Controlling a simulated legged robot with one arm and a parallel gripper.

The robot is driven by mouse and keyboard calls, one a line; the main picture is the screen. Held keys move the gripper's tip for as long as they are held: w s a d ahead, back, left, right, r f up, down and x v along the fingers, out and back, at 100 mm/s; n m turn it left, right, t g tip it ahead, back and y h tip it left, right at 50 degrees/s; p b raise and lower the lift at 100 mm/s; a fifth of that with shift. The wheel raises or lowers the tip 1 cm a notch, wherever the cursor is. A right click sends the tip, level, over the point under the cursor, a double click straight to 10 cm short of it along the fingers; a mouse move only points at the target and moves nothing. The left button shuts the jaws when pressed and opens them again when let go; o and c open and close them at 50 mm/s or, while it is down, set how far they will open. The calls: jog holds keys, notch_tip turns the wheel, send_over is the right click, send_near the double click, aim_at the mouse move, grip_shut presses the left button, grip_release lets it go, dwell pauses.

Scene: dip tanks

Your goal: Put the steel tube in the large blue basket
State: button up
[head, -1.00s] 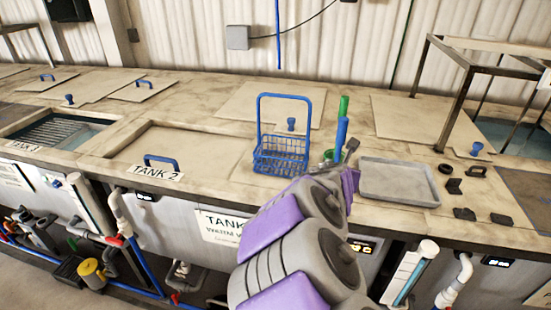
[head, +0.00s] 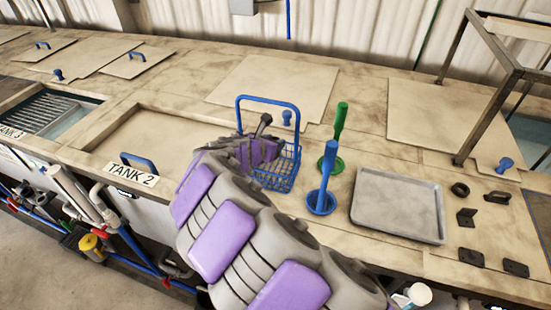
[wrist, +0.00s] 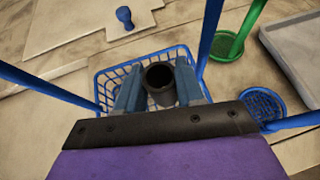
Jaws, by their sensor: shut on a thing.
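The steel tube (wrist: 158,96) shows in the wrist view as a dark, hollow cylinder with its open end toward the camera. My gripper (wrist: 160,85) is shut on it, with a finger on each side. The large blue basket (head: 288,176) is a rectangular wire basket with a tall arched handle, standing on the counter. In the wrist view, the basket's mesh (wrist: 108,82) lies behind the tube, and handle bars pass on both sides. My gripper is over the basket in the head view. My arm hides the basket's left part and most of the tube there. The gap between tube and basket floor is unclear.
A small round blue basket (head: 325,190) and a green one (head: 336,140), both with upright handles, stand right of the large basket. A grey tray (head: 398,205) and several small dark parts lie farther right. A flat lid (head: 262,88) lies behind.

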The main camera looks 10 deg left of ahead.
notch_tip(320, 180, down, 8)
jog(key=shift+r+b, duration=0.25)
jog(key=shift+b, duration=0.35)
jog(key=shift+d+f, duration=0.1)
jog(key=shift+f, duration=0.1)
jog(key=shift+r, duration=0.1)
jog(key=shift+a, duration=0.25)
jog(key=shift+f, duration=0.55)
jog(key=shift+d, duration=0.1)
